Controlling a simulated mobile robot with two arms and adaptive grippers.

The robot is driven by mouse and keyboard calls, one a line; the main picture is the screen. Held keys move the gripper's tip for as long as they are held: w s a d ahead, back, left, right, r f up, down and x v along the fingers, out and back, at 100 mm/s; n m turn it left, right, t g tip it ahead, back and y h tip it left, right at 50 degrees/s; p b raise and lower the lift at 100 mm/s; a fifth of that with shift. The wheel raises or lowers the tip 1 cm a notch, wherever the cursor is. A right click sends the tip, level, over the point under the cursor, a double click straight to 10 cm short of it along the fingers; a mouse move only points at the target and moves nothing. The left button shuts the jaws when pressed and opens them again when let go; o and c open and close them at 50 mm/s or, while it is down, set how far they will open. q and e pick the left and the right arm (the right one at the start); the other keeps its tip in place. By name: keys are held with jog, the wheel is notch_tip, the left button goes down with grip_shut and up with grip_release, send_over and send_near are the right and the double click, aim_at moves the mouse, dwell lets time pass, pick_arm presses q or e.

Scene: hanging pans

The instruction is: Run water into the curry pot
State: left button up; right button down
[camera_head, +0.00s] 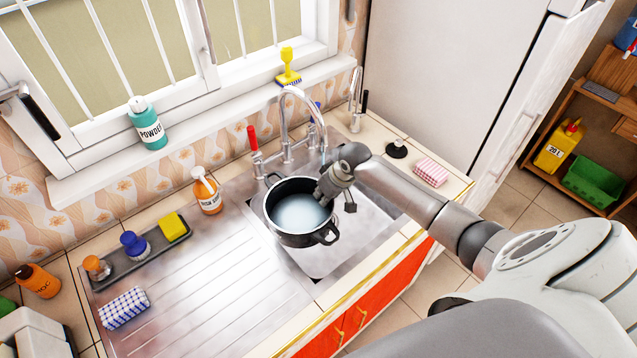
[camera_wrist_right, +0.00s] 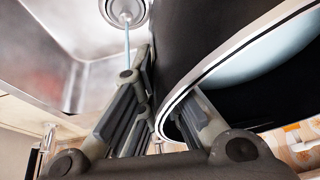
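The curry pot (camera_head: 285,228) is black with two handles. In the head view it is over the left part of the sink basin (camera_head: 372,222). A pale blue, water-like surface shows inside it. My right gripper (camera_head: 327,191) is at its right rim. In the right wrist view, the fingers (camera_wrist_right: 165,115) straddle the pot wall (camera_wrist_right: 190,40), one inside and one outside. The chrome faucet (camera_head: 285,115) arches behind the pot, with a red handle (camera_head: 253,139) at left. A thin bluish stream (camera_wrist_right: 127,42) shows beside the pot, in line with the drain (camera_wrist_right: 124,10). My left gripper is not in view.
A tray (camera_head: 140,258) with a yellow sponge (camera_head: 173,227) and a checked cloth (camera_head: 124,308) lie farther left. A black stopper (camera_head: 397,150) and pink cloth (camera_head: 431,172) are at right. The ribbed drainboard (camera_head: 205,290) has free room.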

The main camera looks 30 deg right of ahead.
jog(key=shift+s+a+r, duration=0.5)
jog(key=shift+a+r, duration=0.3)
jog(key=shift+r, duration=0.05)
jog(key=shift+s+a+r, duration=0.55)
jog(key=shift+a+r, duration=0.3)
jog(key=shift+r, duration=0.05)
jog(key=shift+s+a+r, duration=0.5)
jog(key=shift+a+r, duration=0.3)
jog(key=shift+r, duration=0.05)
